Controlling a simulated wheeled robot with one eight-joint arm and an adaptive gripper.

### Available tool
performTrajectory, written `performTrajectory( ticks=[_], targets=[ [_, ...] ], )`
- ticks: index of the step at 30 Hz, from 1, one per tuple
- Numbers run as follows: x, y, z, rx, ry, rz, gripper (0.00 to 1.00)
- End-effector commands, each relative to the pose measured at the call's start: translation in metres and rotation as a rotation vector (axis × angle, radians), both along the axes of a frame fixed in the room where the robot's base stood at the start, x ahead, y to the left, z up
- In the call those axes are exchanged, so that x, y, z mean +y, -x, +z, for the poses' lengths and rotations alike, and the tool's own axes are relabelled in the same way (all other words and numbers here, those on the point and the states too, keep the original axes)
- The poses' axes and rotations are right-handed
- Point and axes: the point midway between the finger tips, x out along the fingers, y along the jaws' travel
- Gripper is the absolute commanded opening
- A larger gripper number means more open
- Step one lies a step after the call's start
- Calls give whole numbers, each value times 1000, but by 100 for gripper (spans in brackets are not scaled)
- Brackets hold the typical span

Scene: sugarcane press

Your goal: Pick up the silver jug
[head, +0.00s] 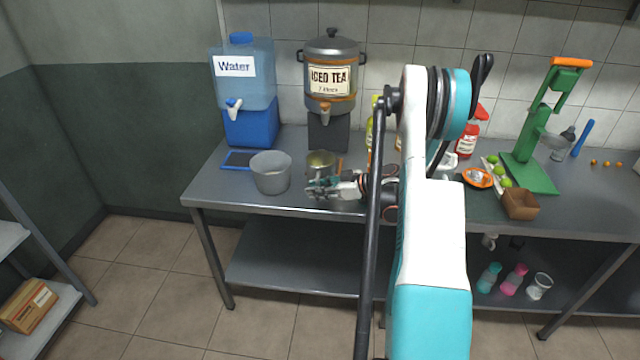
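A small silver metal jug (320,160) stands on the steel counter below the iced tea dispenser. Its round open top shows, and its lower front is hidden behind my gripper. My gripper (314,188) reaches in from the right, level with the counter, its fingers pointing left. It is in front of the jug's lower part. I cannot tell whether the fingers touch the jug, or whether they are open or shut. My arm hides the middle of the counter.
A larger grey bucket (271,174) stands just left of the jug. Behind are a blue water dispenser (243,90) and an iced tea dispenser (331,80).

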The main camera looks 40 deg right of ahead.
Motion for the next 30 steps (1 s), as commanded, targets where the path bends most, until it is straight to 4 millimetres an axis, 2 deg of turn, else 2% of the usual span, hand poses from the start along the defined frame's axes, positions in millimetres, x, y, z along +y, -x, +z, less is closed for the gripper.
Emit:
performTrajectory(
  ticks=[6, 7, 9, 10, 30],
  targets=[
    [0, -2, 0, 0, 0, -1, 22],
    [0, -2, 0, 0, 0, -1, 17],
    [0, -1, 0, 0, 0, -1, 1],
    [0, -1, 0, 0, 0, -1, 0],
    [0, -1, 6, -1, 0, -1, 0]
  ],
)
